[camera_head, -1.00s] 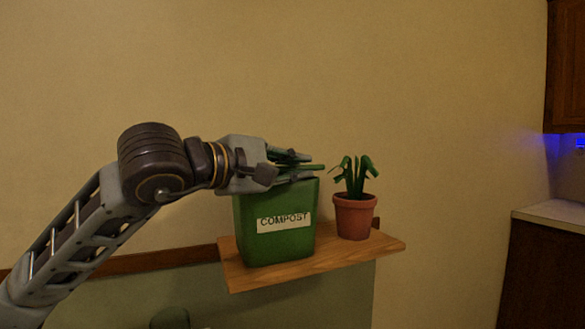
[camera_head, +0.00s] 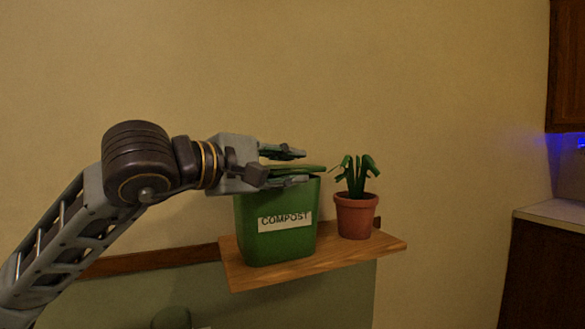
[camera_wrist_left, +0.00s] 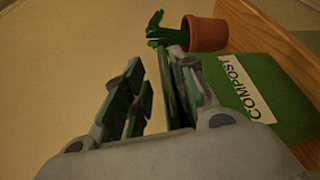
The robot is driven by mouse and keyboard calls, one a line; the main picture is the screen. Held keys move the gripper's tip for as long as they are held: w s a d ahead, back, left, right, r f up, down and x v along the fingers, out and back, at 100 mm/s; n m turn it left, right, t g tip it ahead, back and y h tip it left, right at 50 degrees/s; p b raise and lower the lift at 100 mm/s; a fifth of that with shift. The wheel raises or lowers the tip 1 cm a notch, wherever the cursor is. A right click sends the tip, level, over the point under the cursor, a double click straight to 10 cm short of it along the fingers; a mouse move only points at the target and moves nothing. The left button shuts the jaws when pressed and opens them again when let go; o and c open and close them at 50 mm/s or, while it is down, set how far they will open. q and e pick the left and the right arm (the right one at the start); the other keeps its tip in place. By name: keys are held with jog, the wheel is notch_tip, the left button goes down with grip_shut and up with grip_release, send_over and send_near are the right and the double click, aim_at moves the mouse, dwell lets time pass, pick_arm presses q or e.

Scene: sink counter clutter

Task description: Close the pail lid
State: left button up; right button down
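The green compost pail (camera_head: 276,248) stands upright on a wooden shelf, with a white label reading COMPOST. Its green lid (camera_head: 312,169) shows as a thin slab at the top of the pail, partly hidden by my gripper. I cannot tell whether it is fully seated. My left gripper (camera_head: 293,167) is open at the pail's top, with one finger above the lid and one in front of the pail's upper edge. In the left wrist view, the fingers are spread, with a green strip of lid (camera_wrist_left: 168,82) between them, closer to the right finger. My right gripper is not in view.
A terracotta pot (camera_head: 355,217) with a green plant stands just right of the pail. The wooden shelf (camera_head: 335,257) is narrow and set against the wall. A counter (camera_head: 555,214) is at the far right.

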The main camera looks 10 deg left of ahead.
pick_arm(q)
jog(key=v, duration=0.6)
dwell(0.3)
jog(key=shift+s+a, duration=0.1)
jog(key=shift+s, duration=0.05)
dwell(0.5)
